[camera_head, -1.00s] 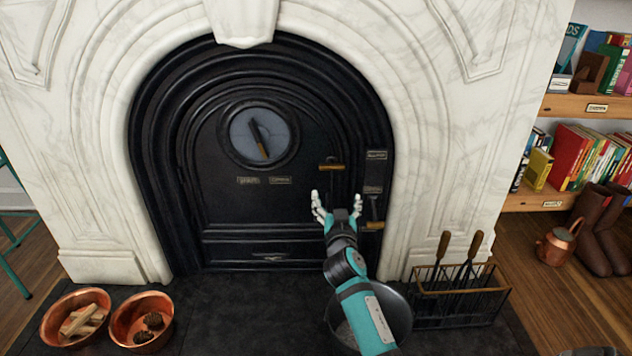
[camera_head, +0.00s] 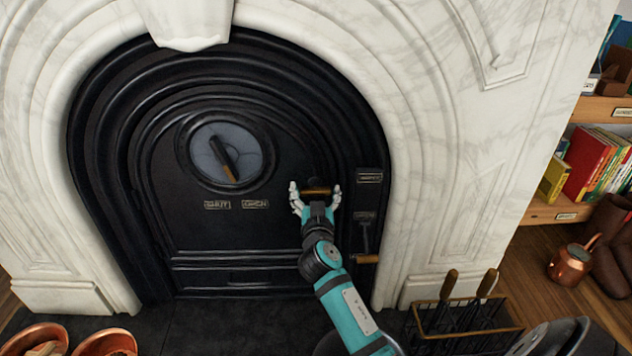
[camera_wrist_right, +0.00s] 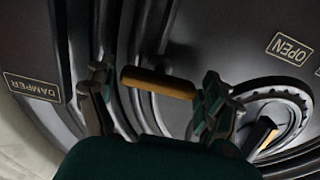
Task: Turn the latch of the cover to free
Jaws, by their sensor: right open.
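The black cover (camera_head: 185,225) closes the arched fireplace opening. A latch with a short wooden handle (camera_head: 316,191) sits on the cover's right side. The same handle lies level across the middle of the wrist view (camera_wrist_right: 158,83). My right gripper (camera_head: 316,197) is open around this handle, with one finger by each end. I cannot tell whether the fingers touch it. A round dial (camera_head: 225,153) on the cover holds a dark lever with a wooden tip, pointing down and right. My left gripper is not in view.
Plates reading SHUT (camera_head: 217,205) and OPEN (camera_head: 255,204) are under the dial. A DAMPER plate (camera_wrist_right: 33,87) shows in the wrist view. Another lever with a wooden handle (camera_head: 367,259) hangs right of my gripper. A tool rack (camera_head: 463,328) and copper bowls (camera_head: 107,342) stand on the hearth.

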